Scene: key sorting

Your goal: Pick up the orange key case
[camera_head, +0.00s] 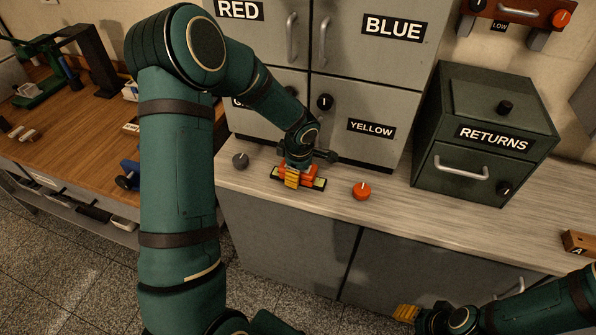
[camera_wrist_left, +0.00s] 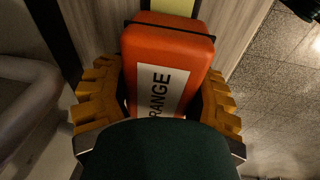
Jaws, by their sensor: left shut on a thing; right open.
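In the left wrist view the orange key case (camera_wrist_left: 150,45) fills the middle, with a white label partly reading "RANGE". My left gripper (camera_head: 295,179) is shut on it, with yellow fingers (camera_wrist_left: 158,98) on both sides of the case. A dark base with yellow-green ends (camera_head: 319,184) lies under or behind the case. I cannot tell whether the case touches it. My right gripper (camera_head: 406,313) is open and empty, low in front of the counter.
A round orange-red knob-like piece (camera_head: 361,191) stands right of the case, and a dark grey one (camera_head: 240,160) left. The RETURNS box (camera_head: 485,135) stands on the counter at right. A small wooden block marked A (camera_head: 577,243) is farther right. The counter between them (camera_head: 440,215) is clear.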

